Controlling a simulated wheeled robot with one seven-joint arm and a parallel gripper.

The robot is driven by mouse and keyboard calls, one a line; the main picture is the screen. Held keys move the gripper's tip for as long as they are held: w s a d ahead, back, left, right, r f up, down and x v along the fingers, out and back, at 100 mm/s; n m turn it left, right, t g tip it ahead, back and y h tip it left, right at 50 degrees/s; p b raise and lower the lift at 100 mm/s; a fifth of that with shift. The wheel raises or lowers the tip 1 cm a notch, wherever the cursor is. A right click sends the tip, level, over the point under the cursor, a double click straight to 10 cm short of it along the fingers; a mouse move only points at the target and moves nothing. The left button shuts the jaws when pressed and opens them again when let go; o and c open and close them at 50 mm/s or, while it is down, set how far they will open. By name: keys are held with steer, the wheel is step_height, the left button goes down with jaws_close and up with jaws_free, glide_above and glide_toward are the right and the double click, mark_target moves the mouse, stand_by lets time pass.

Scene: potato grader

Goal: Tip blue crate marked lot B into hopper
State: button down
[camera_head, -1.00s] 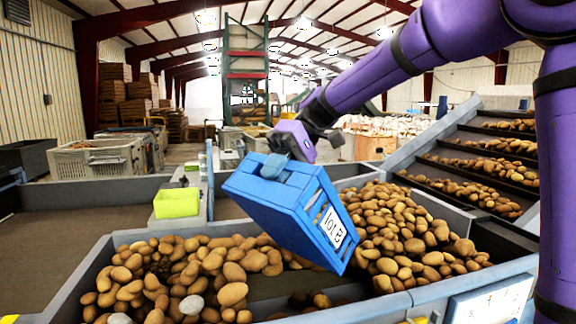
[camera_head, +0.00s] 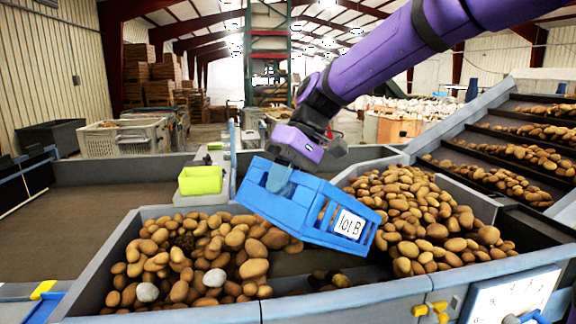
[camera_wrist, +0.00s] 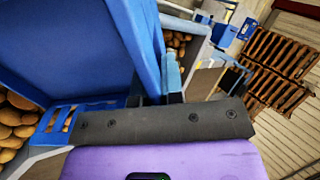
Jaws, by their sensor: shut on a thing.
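The blue crate (camera_head: 305,212) hangs over the hopper (camera_head: 190,312), tilted down to the right, with its white "lot B" label facing me. My gripper (camera_head: 280,178) is shut on the crate's upper left edge. In the wrist view the crate (camera_wrist: 75,45) fills the upper left, and my gripper's fingers (camera_wrist: 160,92) close on its wall. Potatoes (camera_head: 190,262) lie in the hopper to the left of the crate, and a larger heap (camera_head: 425,225) lies to its right.
A yellow-green bin (camera_head: 200,181) stands on the ledge behind the hopper. A sloped conveyor (camera_head: 500,150) with rows of potatoes rises at right. A panel (camera_head: 510,300) is on the hopper's front. Pale crates (camera_head: 125,138) stand at the back left.

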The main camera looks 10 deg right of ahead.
steer(key=s+a+f+t+h, duration=0.2)
steer(key=a+f+h, duration=0.1)
steer(key=f, duration=0.3)
steer(key=s+a+f+t+h, duration=0.1)
steer(key=s+a+f+h, duration=0.1)
steer(key=a+f, duration=0.2)
step_height(320, 180, down, 3)
steer(key=shift+s+r+t+h, duration=0.1)
steer(key=shift+s+t+h, duration=0.1)
steer(key=shift+t+h, duration=0.2)
